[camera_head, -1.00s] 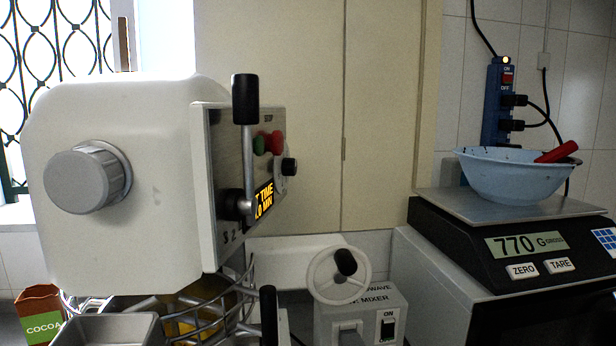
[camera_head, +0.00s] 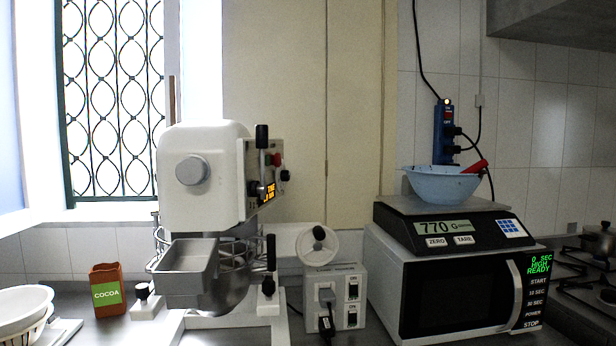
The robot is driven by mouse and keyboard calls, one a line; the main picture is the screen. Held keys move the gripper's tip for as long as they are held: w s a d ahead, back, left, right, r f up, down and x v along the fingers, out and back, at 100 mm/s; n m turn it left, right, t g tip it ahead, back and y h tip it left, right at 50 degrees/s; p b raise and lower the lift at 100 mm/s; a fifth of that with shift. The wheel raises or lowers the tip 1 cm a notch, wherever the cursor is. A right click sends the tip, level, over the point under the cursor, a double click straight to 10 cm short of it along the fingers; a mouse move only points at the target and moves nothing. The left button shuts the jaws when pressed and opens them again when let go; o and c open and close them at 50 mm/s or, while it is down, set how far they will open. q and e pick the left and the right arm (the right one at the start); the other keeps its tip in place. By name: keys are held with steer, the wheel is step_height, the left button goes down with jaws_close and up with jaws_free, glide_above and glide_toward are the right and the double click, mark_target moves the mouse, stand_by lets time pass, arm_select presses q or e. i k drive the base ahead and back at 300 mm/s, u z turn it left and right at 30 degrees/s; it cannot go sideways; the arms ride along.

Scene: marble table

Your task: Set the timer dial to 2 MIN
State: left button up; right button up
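The stand mixer (camera_head: 205,180) is white, with a grey knob (camera_head: 192,170) on its near face. Its control panel (camera_head: 249,170) faces right and shows only at a steep angle. Neither of my grippers is in view.
A microwave (camera_head: 450,290) reading "0 SEC HIGH READY" stands right, with a scale (camera_head: 440,226) and blue bowl (camera_head: 440,184) on top. A switch box (camera_head: 335,290) with a hand wheel (camera_head: 318,244) stands between. A cocoa box (camera_head: 107,291) and white bowls (camera_head: 22,305) are left.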

mark_target(285, 176)
steer(key=z, duration=0.6)
steer(key=i, duration=0.55)
steer(key=z, duration=0.45)
